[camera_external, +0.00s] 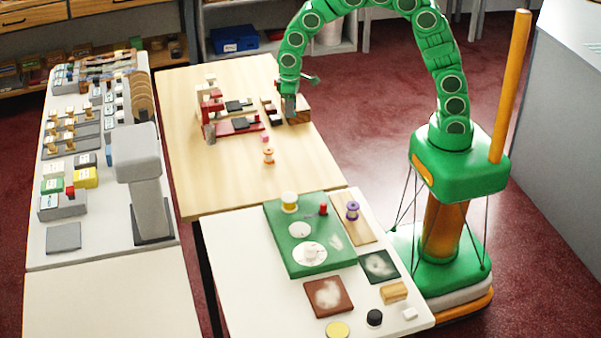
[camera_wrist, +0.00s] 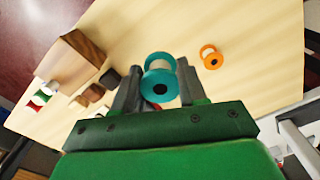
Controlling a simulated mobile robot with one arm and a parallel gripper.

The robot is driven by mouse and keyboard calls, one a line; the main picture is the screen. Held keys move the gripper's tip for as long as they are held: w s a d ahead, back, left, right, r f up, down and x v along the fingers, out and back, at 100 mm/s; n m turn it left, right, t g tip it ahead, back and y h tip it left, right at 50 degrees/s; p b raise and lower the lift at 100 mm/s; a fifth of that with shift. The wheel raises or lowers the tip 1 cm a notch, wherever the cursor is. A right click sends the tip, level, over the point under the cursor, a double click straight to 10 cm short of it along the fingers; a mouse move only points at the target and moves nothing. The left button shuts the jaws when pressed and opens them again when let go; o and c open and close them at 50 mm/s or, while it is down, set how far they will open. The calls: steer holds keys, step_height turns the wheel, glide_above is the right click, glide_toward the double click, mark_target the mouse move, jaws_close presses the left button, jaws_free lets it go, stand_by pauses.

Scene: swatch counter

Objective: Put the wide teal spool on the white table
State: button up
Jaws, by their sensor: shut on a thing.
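My gripper (camera_wrist: 158,82) is shut on the wide teal spool (camera_wrist: 162,89), which sits between the two grey fingers in the wrist view. The spool has teal flanges, a pale winding and a dark centre hole. In the external view my gripper (camera_external: 290,108) is low over the far right part of the wooden table (camera_external: 200,185), and the teal spool cannot be made out there. I cannot tell whether the spool touches the wood. The white table (camera_external: 228,270) stands in front of the wooden one.
A small orange spool (camera_external: 268,155) stands on the wooden table near a red-and-grey device (camera_external: 212,105). A brown wooden block (camera_wrist: 78,58) is beside my gripper. The white table bears a green board (camera_external: 285,262) and several small items; its front left is bare.

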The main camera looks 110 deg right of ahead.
steer(key=shift+s+d, duration=0.2)
steer(key=shift+d, duration=0.1)
steer(key=shift+w+d, duration=0.1)
steer(key=shift+d, duration=0.05)
glide_toward(253, 143)
steer(key=s+a+r, duration=0.2)
steer(key=s+r, duration=0.1)
steer(key=s, duration=0.1)
steer(key=w+f, duration=0.1)
steer(key=d+f, duration=0.1)
steer(key=f, duration=0.1)
steer(key=w+f, duration=0.1)
steer(key=shift+w+d+f, duration=0.2)
steer(key=shift+w+d, duration=0.05)
steer(key=shift+w, duration=0.1)
steer(key=shift+w+d+f, duration=0.25)
steer(key=shift+w+f, duration=0.35)
steer(key=shift+f, duration=1.7)
steer(key=shift+f, duration=0.2)
steer(key=o, duration=1)
steer(key=shift+r, duration=0.2)
